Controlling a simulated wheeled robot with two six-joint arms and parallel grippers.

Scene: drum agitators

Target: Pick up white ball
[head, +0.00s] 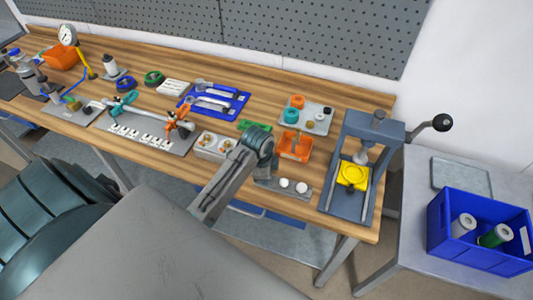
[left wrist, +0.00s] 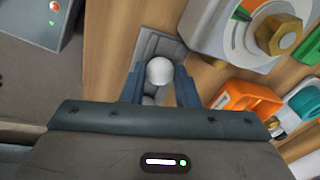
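Two white balls sit on a small grey tray (head: 303,194) near the bench's front edge, the left ball (head: 284,182) and the right ball (head: 302,187). In the left wrist view one white ball (left wrist: 160,71) shows between the fingertips of my left gripper (left wrist: 160,82). A second ball (left wrist: 149,100) lies lower, partly hidden by the gripper. The fingers are apart on either side of the first ball; a grip on it does not show. In the head view my left arm reaches over the bench and its gripper is mostly hidden. My right gripper is not in view.
An orange bin (head: 295,146) stands behind the tray. A grey press (head: 371,150) with a yellow plate stands to the right. A pale fixture (head: 213,146) with brass parts is to the left. A blue crate (head: 480,232) is on the side table.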

